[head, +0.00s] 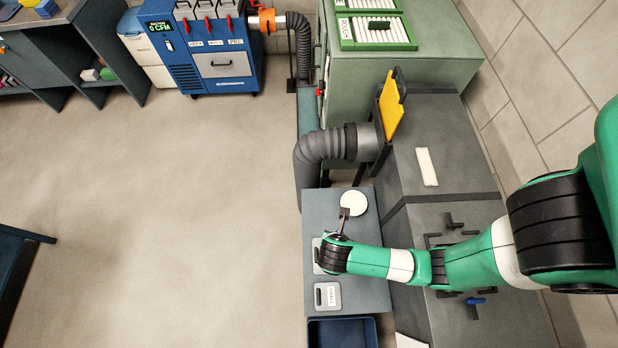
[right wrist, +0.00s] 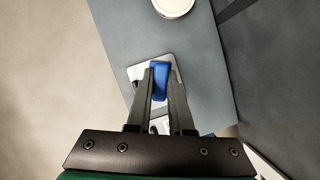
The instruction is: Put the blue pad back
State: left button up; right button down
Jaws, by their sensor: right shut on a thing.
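The blue pad (right wrist: 159,80) is between the fingertips of my right gripper (right wrist: 160,73) in the right wrist view. The fingers are shut on it. A pale plate (right wrist: 139,71) lies just under the pad; I cannot tell whether they touch. In the head view my right gripper (head: 343,217) is over the grey bench (head: 377,275), and the pad cannot be made out there. A second pale labelled plate (head: 327,296) lies nearer the bench's front end. My left gripper is not in view.
A white round disc (head: 353,203) lies at the bench's far end and also shows in the right wrist view (right wrist: 172,5). A dark blue tray (head: 342,333) adjoins the front end. A ribbed hose (head: 325,145) and grey duct (head: 455,140) stand beyond and right.

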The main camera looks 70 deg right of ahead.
jog(key=shift+a+f, duration=0.1)
jog(key=shift+f, duration=0.45)
jog(key=w+d+f+b, duration=0.2)
jog(key=w+d+f, duration=0.2)
jog(key=d, duration=0.1)
jog(key=w+d+f+b, duration=0.3)
jog(key=w+d+f, duration=0.1)
jog(key=d+f, duration=0.1)
jog(key=shift+w+f+b, duration=0.1)
jog(key=shift+w+b, duration=0.25)
jog(key=shift+w, duration=0.15)
jog(key=f, duration=0.1)
jog(key=f+b, duration=0.1)
jog(key=f, duration=0.1)
jog(key=shift+w+d+b, duration=0.15)
jog(key=shift+d+b, duration=0.1)
jog(key=shift+b, duration=0.1)
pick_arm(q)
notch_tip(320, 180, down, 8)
pick_arm(e)
jog(key=shift+f, duration=0.3)
